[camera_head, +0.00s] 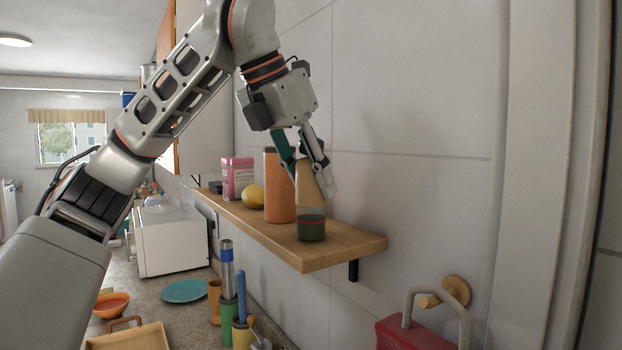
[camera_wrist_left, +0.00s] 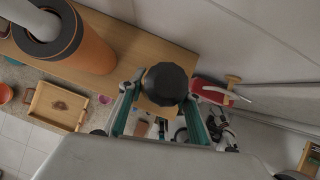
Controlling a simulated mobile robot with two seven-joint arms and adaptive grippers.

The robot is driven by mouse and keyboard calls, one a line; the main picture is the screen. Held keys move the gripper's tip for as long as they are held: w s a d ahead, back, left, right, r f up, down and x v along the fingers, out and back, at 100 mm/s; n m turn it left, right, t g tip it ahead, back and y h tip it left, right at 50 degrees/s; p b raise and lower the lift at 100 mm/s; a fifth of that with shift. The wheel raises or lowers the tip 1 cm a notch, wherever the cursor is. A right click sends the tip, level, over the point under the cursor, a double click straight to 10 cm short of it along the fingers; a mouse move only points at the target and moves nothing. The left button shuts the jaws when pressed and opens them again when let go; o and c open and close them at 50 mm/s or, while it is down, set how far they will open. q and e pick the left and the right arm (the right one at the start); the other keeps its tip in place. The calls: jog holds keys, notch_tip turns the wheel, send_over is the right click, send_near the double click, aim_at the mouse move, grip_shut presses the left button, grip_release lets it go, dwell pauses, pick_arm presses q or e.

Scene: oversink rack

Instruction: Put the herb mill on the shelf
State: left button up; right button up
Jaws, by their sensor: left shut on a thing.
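The herb mill (camera_head: 311,202), with a tan body and a dark green base, is upright at the near right end of the wooden wall shelf (camera_head: 345,246). Its base appears to be on the board or very close above it; I cannot tell full contact. My left gripper (camera_head: 312,167) is shut on the mill's upper part from above, and its fingers hide the top. In the left wrist view the mill's dark round cap (camera_wrist_left: 166,84) sits between the fingers. My right gripper is not in view.
An orange cylinder (camera_head: 279,187) stands close beside the mill on the shelf, with a yellow fruit (camera_head: 253,196) and a pink tin (camera_head: 237,178) farther along. Below are a white box-shaped appliance (camera_head: 172,240), a teal plate (camera_head: 184,291) and a red object (camera_head: 413,335).

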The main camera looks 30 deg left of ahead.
pick_arm(q)
jog(key=o, duration=1.3)
jog(key=shift+f, duration=0.1)
jog(key=shift+c, duration=0.2)
jog(key=v, duration=1.2)
jog(key=shift+s, duration=0.1)
